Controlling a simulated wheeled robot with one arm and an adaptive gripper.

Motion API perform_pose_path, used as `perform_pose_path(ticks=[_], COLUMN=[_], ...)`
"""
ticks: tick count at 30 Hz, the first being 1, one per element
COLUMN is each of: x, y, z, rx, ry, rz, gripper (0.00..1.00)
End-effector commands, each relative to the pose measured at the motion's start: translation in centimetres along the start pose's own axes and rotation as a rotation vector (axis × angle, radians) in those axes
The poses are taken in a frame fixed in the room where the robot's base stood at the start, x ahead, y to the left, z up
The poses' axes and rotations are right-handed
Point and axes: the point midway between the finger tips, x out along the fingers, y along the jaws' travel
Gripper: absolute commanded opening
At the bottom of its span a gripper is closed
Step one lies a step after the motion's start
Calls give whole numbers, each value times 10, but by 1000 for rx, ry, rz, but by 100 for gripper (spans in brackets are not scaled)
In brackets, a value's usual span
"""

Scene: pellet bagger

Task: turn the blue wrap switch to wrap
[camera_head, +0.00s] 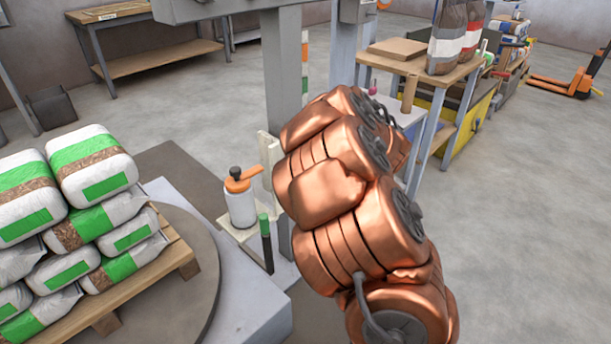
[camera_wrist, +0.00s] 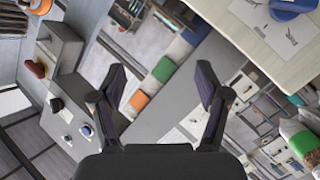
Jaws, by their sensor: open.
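In the wrist view, my gripper (camera_wrist: 160,92) is open and empty, its two dark fingers wide apart. A small blue knob-like part (camera_wrist: 86,131) shows at the left on a pale grey panel (camera_wrist: 62,116). A larger blue rounded part (camera_wrist: 291,7) is cut off by the top right edge, on a pale surface (camera_wrist: 272,50) with grey marks. I cannot tell which of these is the wrap switch, or where it points. Neither is between the fingers. In the head view, my copper arm fills the middle and my gripper is not visible.
A pallet (camera_head: 160,266) stacked with green and white bags (camera_head: 94,165) stands on a round turntable (camera_head: 208,262) at the left. A grey post (camera_head: 283,80) and an orange-topped bottle (camera_head: 240,198) stand close beside my arm. Open floor (camera_head: 530,210) lies at the right.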

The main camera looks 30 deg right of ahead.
Motion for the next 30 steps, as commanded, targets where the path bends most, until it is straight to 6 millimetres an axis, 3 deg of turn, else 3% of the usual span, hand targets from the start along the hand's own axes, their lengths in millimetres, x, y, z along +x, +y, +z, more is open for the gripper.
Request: perform_pose_path(ticks=[1, 3, 12, 20, 30], x=[7, 11, 6, 0, 29], y=[-21, -43, -119, -136, -148], z=[26, 41, 85, 90, 76], rx=[2, 4, 81, 115, 113], ry=[36, 104, 342, 412, 414], rz=[-33, -85, -277, -327, -330], gripper=[75, 75, 75, 75, 75])
